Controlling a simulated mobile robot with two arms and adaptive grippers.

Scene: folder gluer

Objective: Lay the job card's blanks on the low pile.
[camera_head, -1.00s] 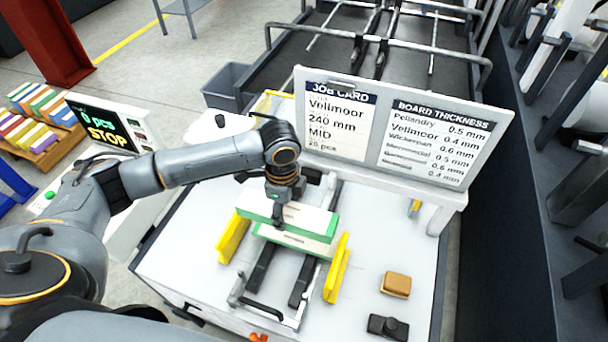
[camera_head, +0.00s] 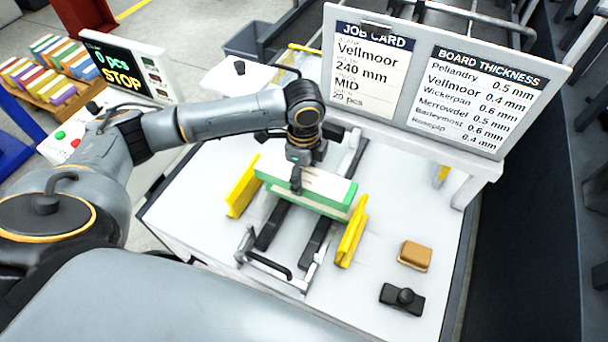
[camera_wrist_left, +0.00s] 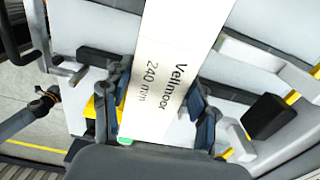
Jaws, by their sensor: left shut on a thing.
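My left gripper (camera_head: 297,182) is shut on a white bundle of blanks (camera_head: 328,183) with a green edge. In the left wrist view the bundle (camera_wrist_left: 178,50) reads "Vellmoor 240 mm" between the fingers. It is between two yellow guides (camera_head: 242,186) (camera_head: 351,240), directly over another green-and-white pile (camera_head: 318,207). I cannot tell whether the two touch. The job card (camera_head: 366,75) reads Vellmoor, 240 mm, MID, 20 pcs. My right gripper is not in view.
A board thickness list (camera_head: 470,100) stands beside the job card. A counter screen (camera_head: 120,72) reads "0 pcs STOP". A tan block (camera_head: 414,255) and a black knobbed piece (camera_head: 402,298) lie right of the guides. Coloured bundles (camera_head: 50,75) fill a rack at far left.

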